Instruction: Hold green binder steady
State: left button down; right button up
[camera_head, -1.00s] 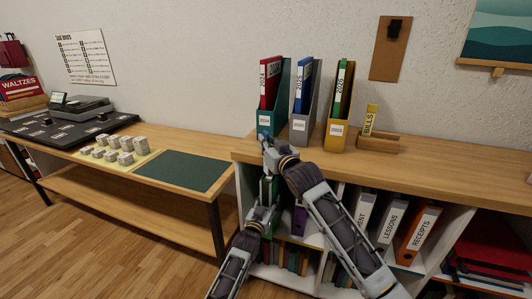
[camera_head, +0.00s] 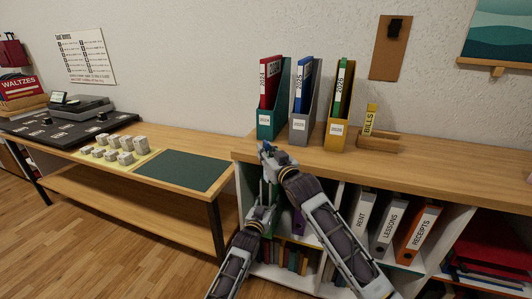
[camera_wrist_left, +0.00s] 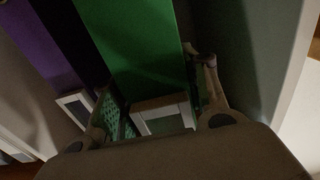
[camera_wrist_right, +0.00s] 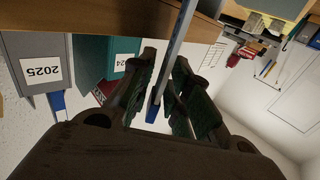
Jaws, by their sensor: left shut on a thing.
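The green binder (camera_wrist_left: 135,45) stands in a shelf compartment and fills the middle of the left wrist view. My left gripper (camera_wrist_left: 155,115) is shut on its lower part, with a finger on each side of a white-framed label. My right gripper (camera_head: 266,152) is higher, at the front edge of the shelf top, below the teal file holder (camera_head: 266,124). In the right wrist view its fingers (camera_wrist_right: 168,95) are apart, with a narrow blue-grey bar between them; I cannot tell what it is.
A purple binder (camera_wrist_left: 45,40) stands left of the green one. A grey holder (camera_head: 299,132) and a yellow holder (camera_head: 336,136) stand on the shelf top (camera_head: 440,165).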

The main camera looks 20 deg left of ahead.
jog(key=shift+o, duration=0.4)
jog(key=shift+s+d, duration=0.1)
jog(key=v, duration=1.1)
jog(key=shift+d+f, duration=0.3)
jog(key=shift+d, duration=0.15)
jog(key=shift+s, duration=0.1)
dwell(0.5)
jog(key=shift+o, duration=0.6)
jog(key=shift+s+a+f, duration=0.2)
jog(key=shift+s+a, duration=0.1)
jog(key=shift+a, duration=0.05)
